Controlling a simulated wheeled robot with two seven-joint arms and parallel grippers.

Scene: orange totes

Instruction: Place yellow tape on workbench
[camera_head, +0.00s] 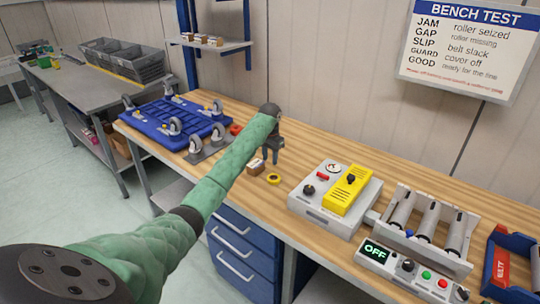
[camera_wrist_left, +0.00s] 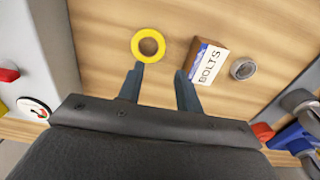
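The yellow tape (camera_head: 273,179) is a small ring lying flat on the wooden workbench (camera_head: 330,148), just in front of my left gripper. In the left wrist view the tape (camera_wrist_left: 162,48) lies just beyond the tip of the left-hand finger. My left gripper (camera_head: 270,160) hangs above the bench, fingers pointing down. In the wrist view its two fingers (camera_wrist_left: 159,70) are apart with only bare wood between them, so it is open and empty. My right gripper is not in view.
A small box marked BOLTS (camera_wrist_left: 208,62) lies beside the tape, with a round metal piece (camera_wrist_left: 243,69) next to it. A grey and yellow control unit (camera_head: 337,195) stands to the right. A blue caster tray (camera_head: 175,122) is left. Rollers (camera_head: 428,222) stand farther right.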

